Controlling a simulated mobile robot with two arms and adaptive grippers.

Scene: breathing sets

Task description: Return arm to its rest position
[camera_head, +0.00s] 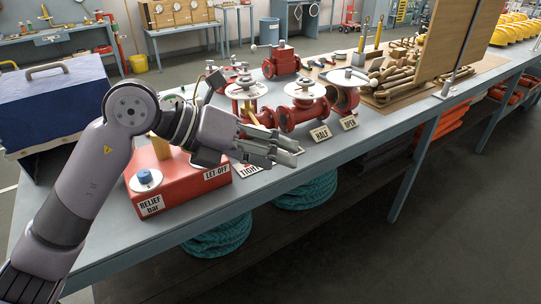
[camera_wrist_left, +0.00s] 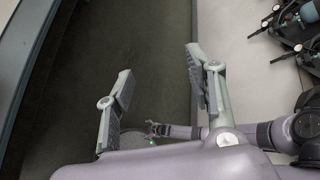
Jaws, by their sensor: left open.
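My left arm comes in from the left in the head view. Its gripper (camera_head: 287,150) is open and empty, held above the front edge of the grey bench (camera_head: 300,165). It is in front of the red valves and to the right of the red box. A small gripper on an arm (camera_wrist_left: 157,129), seemingly my right one, shows low in the left wrist view, too small to read.
Teal rope coils (camera_head: 218,238) lie underneath. Black gear (camera_wrist_left: 300,40) lies at the wrist view's upper right. Floor in front is clear.

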